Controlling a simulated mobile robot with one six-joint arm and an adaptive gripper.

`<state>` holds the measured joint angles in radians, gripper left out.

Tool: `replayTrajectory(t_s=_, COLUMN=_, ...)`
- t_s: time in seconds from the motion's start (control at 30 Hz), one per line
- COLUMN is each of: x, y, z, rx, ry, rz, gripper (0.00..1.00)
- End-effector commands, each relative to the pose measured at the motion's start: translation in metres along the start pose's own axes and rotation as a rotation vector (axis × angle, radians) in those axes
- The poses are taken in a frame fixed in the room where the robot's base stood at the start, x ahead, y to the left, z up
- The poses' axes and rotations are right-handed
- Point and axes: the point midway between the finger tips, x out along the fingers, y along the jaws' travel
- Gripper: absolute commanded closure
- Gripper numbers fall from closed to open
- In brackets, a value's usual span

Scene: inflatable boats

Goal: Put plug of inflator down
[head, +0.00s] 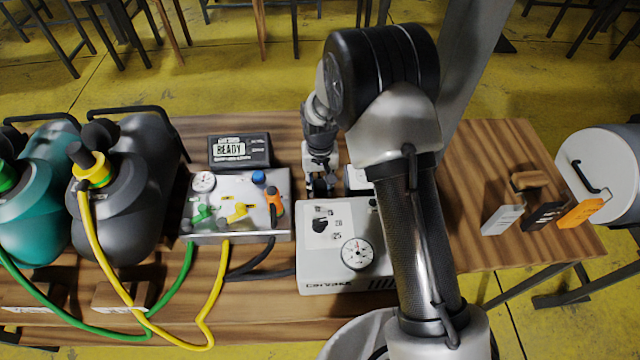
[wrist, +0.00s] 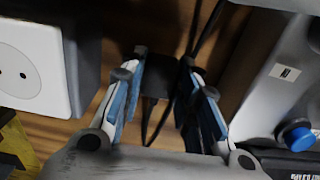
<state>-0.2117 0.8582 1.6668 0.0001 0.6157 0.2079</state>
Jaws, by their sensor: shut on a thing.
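A dark cord runs from the plug area. Whether the plug touches the table is hard to tell. The inflator (head: 325,275) is a white box with a round gauge on top. A white socket (wrist: 32,68) on a grey block is left of the plug in the wrist view, apart from it. In the head view the plug is not clearly visible.
The valve panel (head: 225,225) with colored valves stands left of my gripper, and a black display reading READY (head: 240,150) is behind it. Teal and grey boats (head: 130,200) lie at left. Small blocks (head: 545,216) stand at right. Bare wood table (head: 470,170) lies right of my arm.

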Motion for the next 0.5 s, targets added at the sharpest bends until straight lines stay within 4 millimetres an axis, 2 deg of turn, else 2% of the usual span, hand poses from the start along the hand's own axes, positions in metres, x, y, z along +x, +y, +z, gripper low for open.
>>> replayTrajectory(t_s=0.5, x=0.012, y=0.0, z=0.0, rx=0.0, ry=-0.001, rz=0.0, gripper=1.0)
